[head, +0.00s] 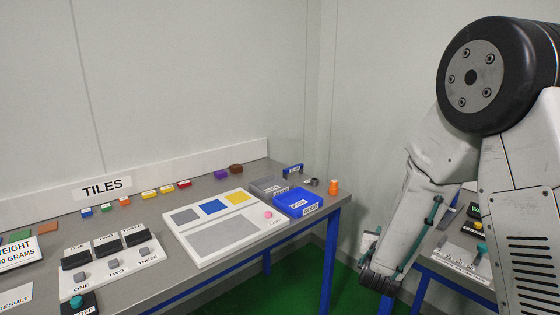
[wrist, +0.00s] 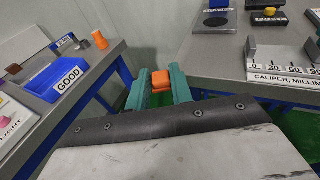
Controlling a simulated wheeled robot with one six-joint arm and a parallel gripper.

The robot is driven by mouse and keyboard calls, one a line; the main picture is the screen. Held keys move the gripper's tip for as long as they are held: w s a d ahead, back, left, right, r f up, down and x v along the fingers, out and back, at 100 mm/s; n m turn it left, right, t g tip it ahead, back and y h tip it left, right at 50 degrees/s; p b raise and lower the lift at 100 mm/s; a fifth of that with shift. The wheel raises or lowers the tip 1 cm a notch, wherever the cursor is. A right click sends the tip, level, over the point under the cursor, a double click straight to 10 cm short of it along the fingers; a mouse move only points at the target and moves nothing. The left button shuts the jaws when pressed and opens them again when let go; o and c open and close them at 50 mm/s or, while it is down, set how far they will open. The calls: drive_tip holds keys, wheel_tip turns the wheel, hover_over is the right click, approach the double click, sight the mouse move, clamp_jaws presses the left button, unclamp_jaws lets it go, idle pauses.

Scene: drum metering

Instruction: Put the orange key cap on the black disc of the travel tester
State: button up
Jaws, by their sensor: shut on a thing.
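The orange key cap (wrist: 160,80) is between the green fingers of my gripper (wrist: 160,88) in the wrist view. My gripper is shut on it and holds it in the air over the gap between two tables. In the head view the gripper end of my arm (head: 375,255) hangs beside the right table, and I cannot make out the cap there. In the wrist view a labelled device with a round dark disc (wrist: 216,21) stands on the right table, beyond and right of the gripper. It looks like the travel tester, but its label is too small to read surely.
A caliper board (wrist: 284,62) lies on the right table, near another dark labelled device (wrist: 268,17). The left table holds a blue GOOD bin (wrist: 60,78), an orange cylinder (head: 333,187), a white tile board (head: 195,255) and several small tiles. Green floor shows between the tables.

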drive_tip(key=w+a+r+n+y, duration=0.2)
drive_tip(key=a, duration=0.2)
drive_tip(key=s+d+f+m+g+h, duration=0.3)
drive_tip(key=s+d+m+h, duration=0.4)
drive_tip(key=s+d, duration=0.3)
drive_tip(key=d+g, duration=0.1)
drive_tip(key=d, duration=0.2)
drive_tip(key=shift+s+f+h, duration=0.25)
drive_tip(key=shift+f+h, duration=0.05)
